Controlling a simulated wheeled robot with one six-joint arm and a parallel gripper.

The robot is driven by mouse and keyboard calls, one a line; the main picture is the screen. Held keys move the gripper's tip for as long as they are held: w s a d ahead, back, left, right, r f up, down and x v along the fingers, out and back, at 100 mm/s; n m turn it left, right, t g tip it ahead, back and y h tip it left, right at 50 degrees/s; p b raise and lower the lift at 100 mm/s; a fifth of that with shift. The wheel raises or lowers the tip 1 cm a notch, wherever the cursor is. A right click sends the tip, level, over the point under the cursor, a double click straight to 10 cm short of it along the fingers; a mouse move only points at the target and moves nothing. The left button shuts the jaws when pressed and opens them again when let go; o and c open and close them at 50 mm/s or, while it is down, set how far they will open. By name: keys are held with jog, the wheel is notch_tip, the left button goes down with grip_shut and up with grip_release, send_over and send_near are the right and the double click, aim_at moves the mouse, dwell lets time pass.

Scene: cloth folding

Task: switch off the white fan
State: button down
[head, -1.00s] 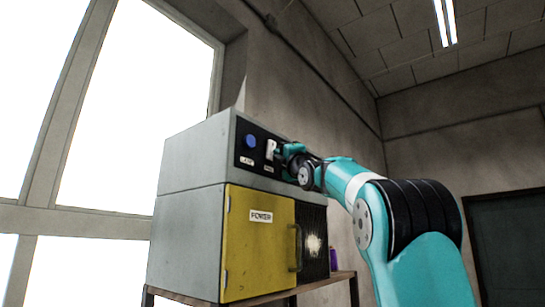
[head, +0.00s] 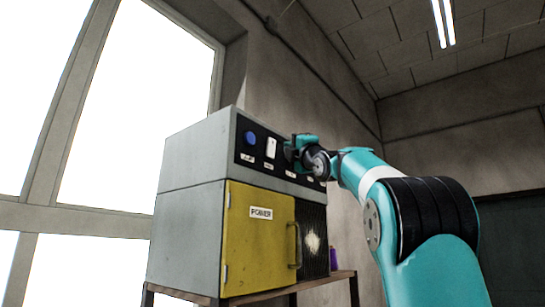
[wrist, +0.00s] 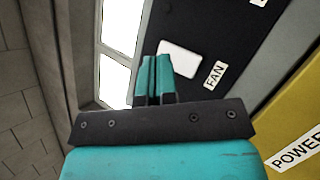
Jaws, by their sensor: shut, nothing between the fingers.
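A white rocker switch (head: 271,148) sits on the black panel (head: 245,137) of a grey cabinet. In the wrist view the white switch (wrist: 180,59) is beside the label "FAN" (wrist: 215,74). My teal gripper (head: 289,149) is just right of the switch in the head view, in front of the panel. In the wrist view my gripper's fingers (wrist: 157,60) are together and empty, at the switch's left edge in the picture. I cannot tell whether they touch it. The switch's on or off position is not clear. No separate white fan is visible.
A round blue button (head: 250,138) is left of the switch. Below are a yellow door (head: 258,250) marked "POWER" with a handle, and a dark mesh panel (head: 314,225) with a pale patch. The cabinet stands on a wooden shelf (head: 330,280). A purple object (head: 334,259) is beside it.

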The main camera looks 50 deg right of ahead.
jog(key=shift+s+d+r+b, duration=0.1)
jog(key=shift+s+b, duration=0.05)
jog(key=shift+s, duration=0.5)
jog(key=shift+s+r+b, duration=0.1)
jog(key=shift+s+b, duration=0.05)
jog(key=shift+s, duration=0.5)
